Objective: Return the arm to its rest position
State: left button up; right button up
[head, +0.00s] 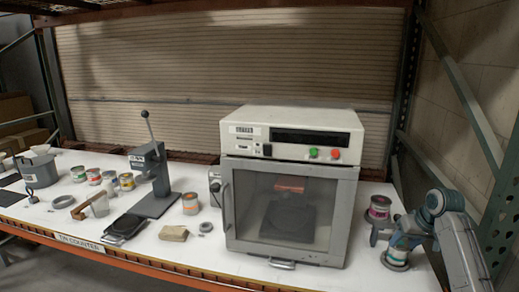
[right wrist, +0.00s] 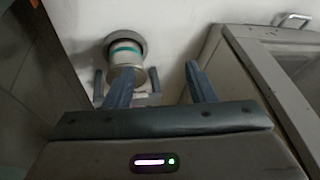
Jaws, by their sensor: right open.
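My right gripper (head: 400,240) is at the right end of the shelf, beside the cabinet-like machine. In the right wrist view its two fingers (right wrist: 159,85) are apart, with nothing held between them. A can with a teal band (right wrist: 123,52) stands in a round grey holder beyond the left finger, which partly overlaps it. In the head view a can (head: 397,257) in a grey round holder is just below the gripper. A can with a magenta label (head: 379,208) stands behind it, close to the arm. My left gripper is not in view.
The machine (head: 290,133) with a glass door stands left of the right arm. A lever press (head: 150,170), several cans and a beige block (head: 173,233) are farther left. A metal upright (head: 505,190) is close on the right. The shelf's orange front edge (head: 150,265) runs below.

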jog(key=s+a+f+n+h, duration=0.1)
jog(key=s+a+f, duration=0.4)
jog(key=s+f, duration=0.4)
jog(key=s+a+f+n, duration=0.1)
jog(key=s+a+f, duration=0.4)
jog(key=s+f, duration=0.4)
jog(key=s+a+h, duration=0.1)
jog(key=s+a, duration=0.2)
jog(key=s, duration=1)
jog(key=s+a, duration=0.3)
jog(key=s, duration=1.1)
notch_tip(320, 180, down, 33)
jog(key=d+g+b, duration=0.2)
jog(key=d+b, duration=0.1)
pick_arm(q)
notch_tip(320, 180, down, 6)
jog(key=b, duration=0.3)
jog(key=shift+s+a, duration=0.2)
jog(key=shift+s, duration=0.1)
pick_arm(e)
jog(key=s+d+f+m+g, duration=0.1)
jog(key=s+f, duration=1.7)
jog(key=f, duration=0.4)
jog(key=shift+s+f, duration=0.2)
jog(key=shift+f, duration=0.2)
